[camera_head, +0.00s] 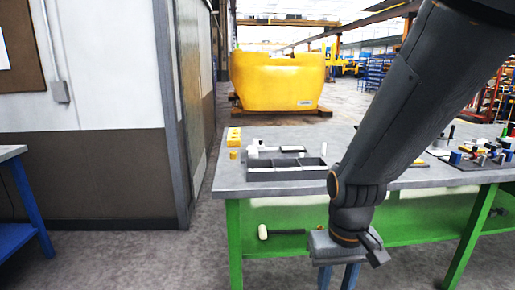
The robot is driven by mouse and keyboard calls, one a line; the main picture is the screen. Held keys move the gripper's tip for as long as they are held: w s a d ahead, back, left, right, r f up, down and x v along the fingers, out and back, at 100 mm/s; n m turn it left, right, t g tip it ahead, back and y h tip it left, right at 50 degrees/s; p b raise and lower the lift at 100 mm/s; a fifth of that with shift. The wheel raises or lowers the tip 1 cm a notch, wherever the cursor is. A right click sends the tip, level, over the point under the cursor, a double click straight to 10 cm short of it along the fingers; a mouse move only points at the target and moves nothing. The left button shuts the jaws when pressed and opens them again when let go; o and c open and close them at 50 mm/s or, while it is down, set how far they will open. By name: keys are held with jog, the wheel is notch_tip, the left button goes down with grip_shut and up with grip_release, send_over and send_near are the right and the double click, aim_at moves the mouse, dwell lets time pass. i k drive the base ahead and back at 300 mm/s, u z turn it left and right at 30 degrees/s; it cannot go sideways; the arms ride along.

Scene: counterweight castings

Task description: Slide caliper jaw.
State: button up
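My gripper (338,276) hangs in front of the green-legged workbench (290,182), pointing down. Two bluish prongs show below its grey body with a narrow gap between them. The bottom of the picture cuts off their ends, so I cannot tell how far it is open. No object shows between them. I cannot clearly make out a caliper. A pale, long item with a dark part (279,149) lies at the back of the grey divided tray (287,175), too small to identify. The gripper is below and to the right of that tray, apart from it.
Yellow blocks (234,137) sit at the bench's left end. Several small coloured parts (485,154) stand at its right. A white-headed mallet (263,232) lies under the benchtop. A yellow casting (279,82) stands behind. Floor (150,265) at left front is clear.

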aim_at(260, 146)
jog(key=z, duration=0.55)
jog(key=k, duration=1.25)
jog(key=z, duration=0.8)
jog(key=i, duration=1.55)
jog(key=u, duration=0.6)
jog(key=i, duration=0.95)
jog(key=u, duration=0.95)
